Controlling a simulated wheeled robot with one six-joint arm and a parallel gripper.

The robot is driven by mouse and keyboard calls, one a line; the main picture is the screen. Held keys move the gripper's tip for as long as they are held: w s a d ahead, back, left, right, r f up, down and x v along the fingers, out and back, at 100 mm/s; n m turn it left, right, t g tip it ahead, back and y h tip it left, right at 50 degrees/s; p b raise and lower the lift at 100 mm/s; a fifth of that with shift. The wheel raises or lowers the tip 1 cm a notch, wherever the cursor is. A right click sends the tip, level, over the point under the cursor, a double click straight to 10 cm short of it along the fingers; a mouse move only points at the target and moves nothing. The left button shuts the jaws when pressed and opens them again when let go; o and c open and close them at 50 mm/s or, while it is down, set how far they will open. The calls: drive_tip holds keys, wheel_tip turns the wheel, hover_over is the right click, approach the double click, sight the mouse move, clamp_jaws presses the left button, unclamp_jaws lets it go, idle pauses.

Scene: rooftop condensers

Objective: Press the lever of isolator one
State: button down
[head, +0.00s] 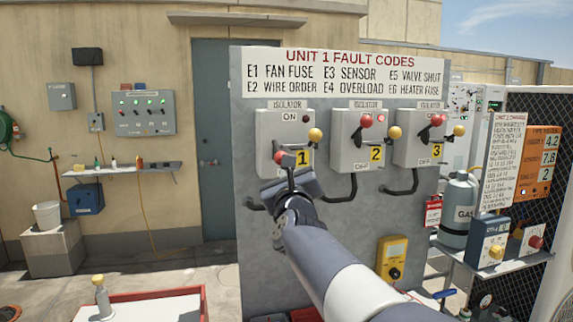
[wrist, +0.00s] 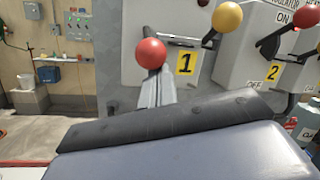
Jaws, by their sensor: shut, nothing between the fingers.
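Isolator one is a light grey box (head: 272,127) with a yellow "1" tag (head: 304,157), which also shows in the wrist view (wrist: 186,62). Its lever ends in a red knob (head: 281,158), low on the box; the knob is large in the wrist view (wrist: 150,54). A yellow knob (head: 315,135) sits on its right side. Its small lamp (head: 306,117) looks dark. My gripper (head: 289,172) is shut and empty, its tip just below and beside the red knob. I cannot tell whether they touch. My gripper hides the lower edge of the box.
Isolator two (head: 352,155) and isolator three (head: 409,155) stand to the right, their red knobs raised. All are on a grey panel (head: 340,215) under a fault code sign (head: 340,72). A yellow meter (head: 391,260) hangs low. A red-edged table (head: 150,297) is at lower left.

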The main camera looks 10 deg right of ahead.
wheel_tip(320, 180, up, 10)
drive_tip(key=g+p, duration=0.1)
drive_tip(key=p, duration=0.9)
drive_tip(key=shift+s+d+g, duration=0.15)
drive_tip(key=shift+s+g, duration=0.15)
drive_tip(key=shift+s, duration=0.05)
drive_tip(key=shift+r, duration=0.15)
idle(0.4)
wheel_tip(320, 180, down, 5)
drive_tip(key=d+b, duration=0.2)
drive_tip(key=b, duration=0.2)
drive_tip(key=s+a+r+p, duration=0.1)
drive_tip(key=s+r+p, duration=0.4)
drive_tip(key=s, duration=0.4)
drive_tip(key=shift+a+r, duration=0.2)
drive_tip(key=shift+r, duration=0.05)
